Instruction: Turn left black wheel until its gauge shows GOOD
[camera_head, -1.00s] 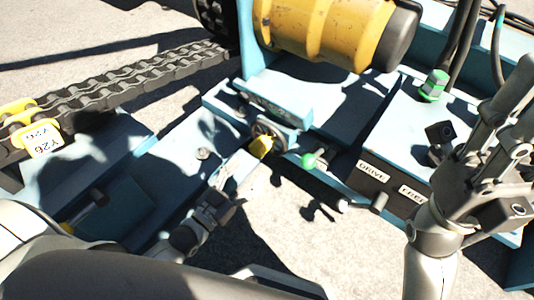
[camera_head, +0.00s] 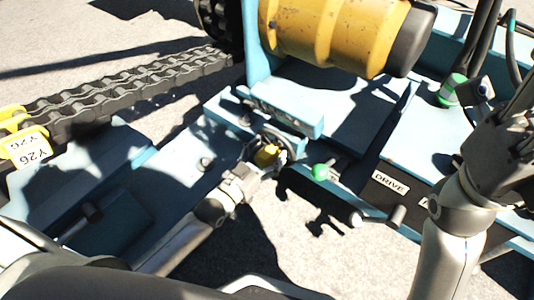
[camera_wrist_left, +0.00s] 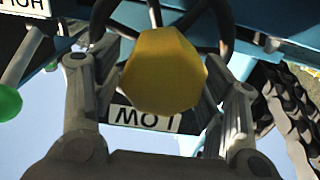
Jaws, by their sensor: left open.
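The black wheel (camera_head: 280,143) with a yellow knob (camera_head: 267,155) sits at the front of the blue machine, near the picture middle. My left gripper (camera_head: 257,168) is open at the wheel. In the left wrist view the yellow knob (camera_wrist_left: 165,70) lies between its spread fingers, and dark wheel spokes (camera_wrist_left: 226,25) show behind. Whether the fingers touch the knob or wheel I cannot tell. I see no gauge reading GOOD. My right gripper (camera_head: 515,130) is at the right edge, partly cut off.
A green-knobbed lever (camera_head: 320,172) stands just right of the wheel. A DRIVE label (camera_head: 391,182) and a dark lever (camera_head: 385,217) are further right. A chain (camera_head: 130,82) runs at upper left, and a yellow drum (camera_head: 335,30) is above. Bare ground lies in front.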

